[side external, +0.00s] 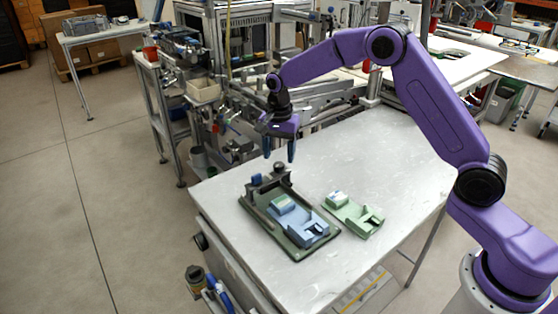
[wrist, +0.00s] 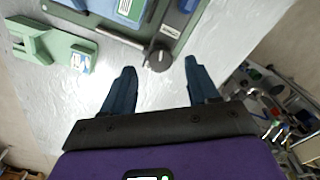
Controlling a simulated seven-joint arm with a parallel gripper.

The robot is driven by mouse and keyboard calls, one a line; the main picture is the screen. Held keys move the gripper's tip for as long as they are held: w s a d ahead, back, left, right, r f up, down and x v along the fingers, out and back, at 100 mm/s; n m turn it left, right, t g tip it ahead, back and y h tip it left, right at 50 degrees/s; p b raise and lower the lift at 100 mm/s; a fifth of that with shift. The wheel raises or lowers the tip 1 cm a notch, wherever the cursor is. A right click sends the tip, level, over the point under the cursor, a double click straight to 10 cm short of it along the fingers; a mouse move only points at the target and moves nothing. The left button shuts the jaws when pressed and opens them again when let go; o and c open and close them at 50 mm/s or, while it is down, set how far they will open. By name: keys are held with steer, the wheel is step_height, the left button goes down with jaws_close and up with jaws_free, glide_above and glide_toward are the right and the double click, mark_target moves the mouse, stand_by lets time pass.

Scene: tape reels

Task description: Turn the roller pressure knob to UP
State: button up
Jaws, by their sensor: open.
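The dark round roller pressure knob (wrist: 157,62) is at the end of a rod by the green fixture's edge in the wrist view. It has a pale mark on its face; no UP label can be read. In the side view a dark upright cylinder (side external: 281,168) at the fixture's back corner appears to be this knob. My gripper (side external: 279,153) points down above that corner, apart from it. In the wrist view my gripper (wrist: 160,67) is open and empty, with the knob seen between its two dark blue fingertips.
The green fixture plate (side external: 297,252) carries a blue block (side external: 310,228) with a pale green piece. A blue part (side external: 256,180) stands near the knob. A separate green block (side external: 360,217) lies to the right. The grey table (side external: 370,150) is clear behind. Shelving and machinery stand beyond its far edge.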

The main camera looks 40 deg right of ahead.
mark_target(279, 164)
steer(key=shift+f, duration=1.6)
steer(key=c, duration=1)
steer(key=shift+c, duration=0.2)
